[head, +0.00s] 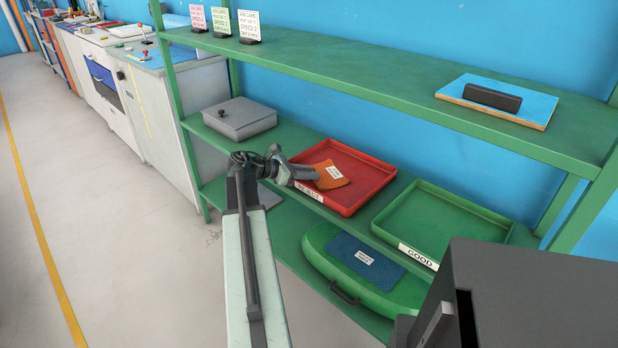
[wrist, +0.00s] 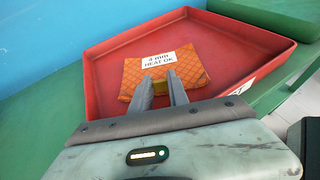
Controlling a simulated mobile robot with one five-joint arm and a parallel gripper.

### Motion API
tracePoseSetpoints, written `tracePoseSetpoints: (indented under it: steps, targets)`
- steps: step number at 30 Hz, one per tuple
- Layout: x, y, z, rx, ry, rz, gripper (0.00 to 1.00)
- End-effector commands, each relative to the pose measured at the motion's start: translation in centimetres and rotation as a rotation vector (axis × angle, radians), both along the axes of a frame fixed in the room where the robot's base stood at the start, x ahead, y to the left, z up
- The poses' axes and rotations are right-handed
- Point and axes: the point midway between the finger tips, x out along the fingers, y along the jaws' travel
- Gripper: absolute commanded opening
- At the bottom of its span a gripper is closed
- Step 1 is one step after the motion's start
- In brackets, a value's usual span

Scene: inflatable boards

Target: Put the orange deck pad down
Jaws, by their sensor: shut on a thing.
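The orange deck pad (head: 331,176) is in the red tray labelled REJECT (head: 368,178), on the middle shelf. In the wrist view the pad (wrist: 185,80) carries a white label reading "4 mm HEAT OK". My gripper (head: 312,173) reaches over the tray's left side and is shut on the pad's near edge. In the wrist view the two fingers of my gripper (wrist: 163,88) meet the pad's near middle. The red tray (wrist: 240,36) surrounds the pad there. I cannot tell whether the pad touches the tray floor.
An empty green tray labelled GOOD (head: 435,218) stands to the right. A grey box (head: 240,118) sits to the left. The upper shelf (head: 370,85) overhangs, holding a blue board with a black handle (head: 500,100).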

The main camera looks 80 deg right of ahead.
Motion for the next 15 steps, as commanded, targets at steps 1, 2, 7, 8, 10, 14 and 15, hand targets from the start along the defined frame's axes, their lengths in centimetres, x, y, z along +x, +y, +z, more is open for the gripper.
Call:
tracePoseSetpoints:
  steps: [1,2,7,8,10,14,15]
  targets:
    - [0.14,0.05,0.21,0.000,0.000,0.002,0.00]
    - [0.19,0.06,0.24,0.000,0.000,0.003,0.00]
    - [0.27,0.09,-0.14,0.000,0.000,0.004,0.00]
    - [0.25,0.07,-0.25,0.001,0.000,0.004,0.00]
    - [0.20,0.06,-0.06,0.000,0.000,0.003,0.37]
    - [0.08,0.01,-0.06,0.000,0.000,0.001,0.42]
    - [0.05,0.00,-0.06,0.000,0.000,0.001,0.42]
